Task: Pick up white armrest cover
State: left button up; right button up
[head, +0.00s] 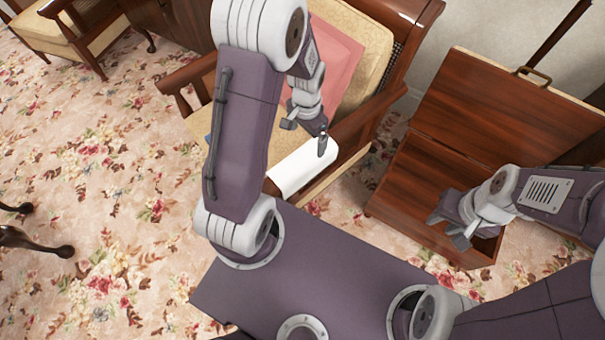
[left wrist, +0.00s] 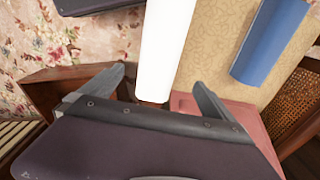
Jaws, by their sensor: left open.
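The white armrest cover (head: 300,168) lies over the front part of the armchair's near wooden armrest in the head view. In the left wrist view the white cover (left wrist: 165,45) is a long pale strip ahead of the fingers. My left gripper (head: 306,134) is open and empty, just above the cover's far end. In the left wrist view my left gripper (left wrist: 158,85) has its two fingers apart, with the cover's near end between them in the picture. I cannot tell whether they touch it. My right gripper (head: 448,231) is open and empty at the right.
A blue cloth (left wrist: 270,42) lies beyond the seat in the left wrist view. An open wooden chest (head: 420,205) stands at the right, by my right gripper.

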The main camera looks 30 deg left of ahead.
pick_arm(q)
jog(key=b, duration=0.1)
send_over(303, 156)
jog(key=shift+g, duration=0.3)
notch_tip(303, 156, down, 5)
jog(key=shift+f, duration=0.1)
jog(key=shift+s, duration=0.1)
notch_tip(303, 156, down, 3)
jog(key=shift+f+b, duration=0.2)
jog(key=shift+b, duration=0.65)
jog(key=f+b, duration=0.2)
jog(key=f, duration=0.3)
jog(key=shift+s+b, duration=0.25)
jog(key=shift+b, duration=0.15)
jog(key=shift+f, duration=0.15)
jog(key=shift+c, duration=0.3)
pick_arm(e)
notch_tip(303, 156, down, 8)
jog(key=shift+r, duration=0.15)
pick_arm(q)
jog(key=c, duration=1.2)
notch_tip(303, 156, up, 18)
jog(key=p, duration=0.7)
jog(key=shift+c, duration=0.2)
pick_arm(e)
notch_tip(303, 156, up, 7)
